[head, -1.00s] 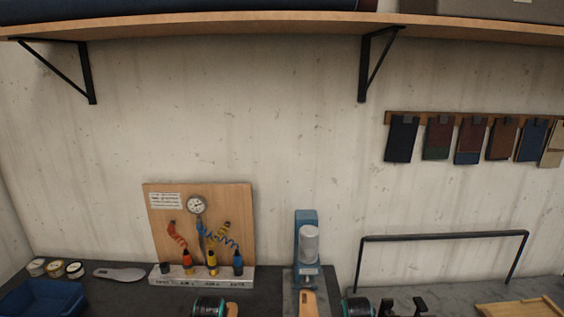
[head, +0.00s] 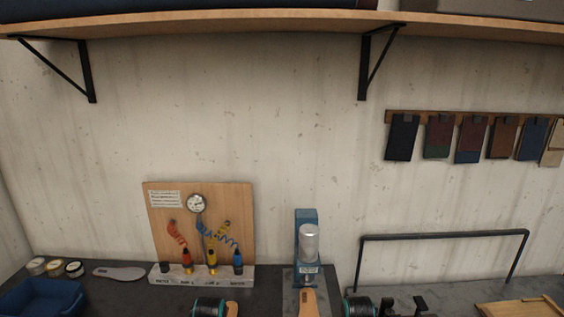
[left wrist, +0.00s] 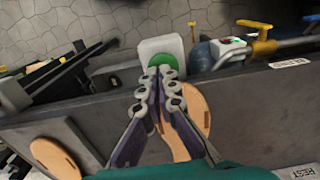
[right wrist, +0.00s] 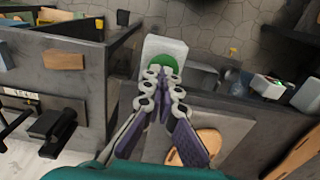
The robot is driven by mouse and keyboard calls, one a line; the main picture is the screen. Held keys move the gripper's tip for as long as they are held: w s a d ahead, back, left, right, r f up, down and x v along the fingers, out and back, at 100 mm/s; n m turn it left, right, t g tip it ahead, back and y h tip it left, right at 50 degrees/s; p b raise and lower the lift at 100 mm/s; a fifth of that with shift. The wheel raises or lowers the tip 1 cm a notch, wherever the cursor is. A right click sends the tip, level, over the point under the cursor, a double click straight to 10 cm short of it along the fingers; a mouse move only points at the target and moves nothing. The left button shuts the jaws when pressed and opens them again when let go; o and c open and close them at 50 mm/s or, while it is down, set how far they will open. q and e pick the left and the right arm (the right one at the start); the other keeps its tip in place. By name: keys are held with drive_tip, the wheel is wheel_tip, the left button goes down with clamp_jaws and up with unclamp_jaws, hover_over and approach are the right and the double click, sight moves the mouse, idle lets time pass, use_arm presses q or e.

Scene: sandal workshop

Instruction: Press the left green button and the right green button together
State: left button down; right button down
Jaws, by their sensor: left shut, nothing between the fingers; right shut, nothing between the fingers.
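In the left wrist view, a green button (left wrist: 162,61) sits on a white housing (left wrist: 157,45). My left gripper (left wrist: 159,73) is shut and empty, its fingertips over the near edge of that button. In the right wrist view, another green button (right wrist: 163,63) sits on a similar white housing (right wrist: 165,46). My right gripper (right wrist: 162,74) is shut and empty, its fingertips at that button's near edge. I cannot tell whether either gripper touches its button or how far it is pressed. The head view shows neither the buttons nor the fingertips.
A blue press (head: 306,250) stands at the back of the bench, beside a wooden hose panel (head: 160,215). A blue tray (head: 45,297) is at left, a black rail (head: 440,236) at right. Sole-shaped tan pieces (left wrist: 186,112) lie near the left button.

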use_arm(q)
drive_tip(key=shift+f+b, duration=0.4)
drive_tip(key=shift+f, duration=0.1)
use_arm(e)
drive_tip(key=shift+f, duration=0.4)
use_arm(q)
drive_tip(key=shift+r, duration=0.15)
use_arm(e)
drive_tip(key=shift+f, duration=0.1)
idle(0.9)
idle(0.4)
use_arm(q)
drive_tip(key=shift+f, duration=0.25)
idle(0.5)
drive_tip(key=shift+f, duration=0.25)
use_arm(e)
drive_tip(key=shift+f, duration=0.25)
idle(1.4)
